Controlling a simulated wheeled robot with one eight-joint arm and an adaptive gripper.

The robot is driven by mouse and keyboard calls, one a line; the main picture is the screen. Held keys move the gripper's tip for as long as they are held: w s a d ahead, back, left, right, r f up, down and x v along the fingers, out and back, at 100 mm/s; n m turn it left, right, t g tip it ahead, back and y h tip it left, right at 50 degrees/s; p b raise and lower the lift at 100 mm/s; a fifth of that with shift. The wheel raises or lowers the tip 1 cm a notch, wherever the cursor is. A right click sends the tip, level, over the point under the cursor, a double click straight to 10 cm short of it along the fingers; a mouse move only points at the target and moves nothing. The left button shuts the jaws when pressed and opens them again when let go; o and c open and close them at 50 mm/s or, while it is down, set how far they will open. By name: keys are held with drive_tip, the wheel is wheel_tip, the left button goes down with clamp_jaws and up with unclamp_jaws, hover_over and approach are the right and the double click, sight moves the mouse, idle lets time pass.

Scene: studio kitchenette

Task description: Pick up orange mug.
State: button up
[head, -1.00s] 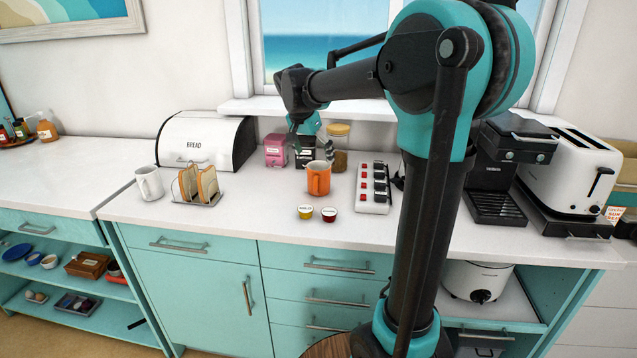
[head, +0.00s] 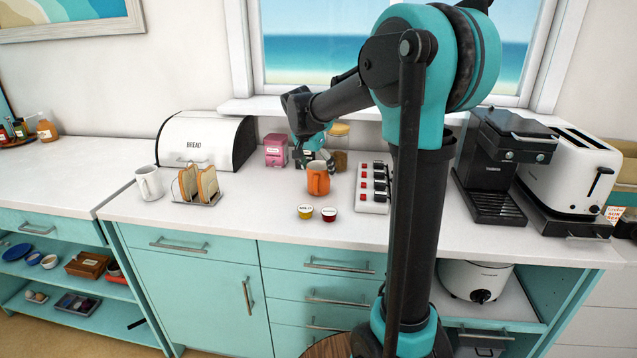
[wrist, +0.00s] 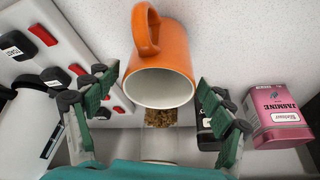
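The orange mug (head: 318,181) stands upright on the white counter. In the wrist view the orange mug (wrist: 165,50) shows its pale open mouth, with its handle toward the top of the picture. My gripper (head: 318,158) is just above and behind the mug in the head view. In the wrist view my gripper (wrist: 158,98) is open, with one green-padded finger on each side of the mug's rim. Both fingers look apart from the mug, and nothing is held between them.
A white power strip (head: 374,188) with red switches lies right of the mug. A pink tin (head: 275,150) and a lidded jar (head: 338,147) stand behind it. A yellow pod (head: 305,212) and a red pod (head: 329,214) lie in front.

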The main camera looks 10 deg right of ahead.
drive_tip(key=c, duration=1.6)
drive_tip(key=shift+r, duration=0.1)
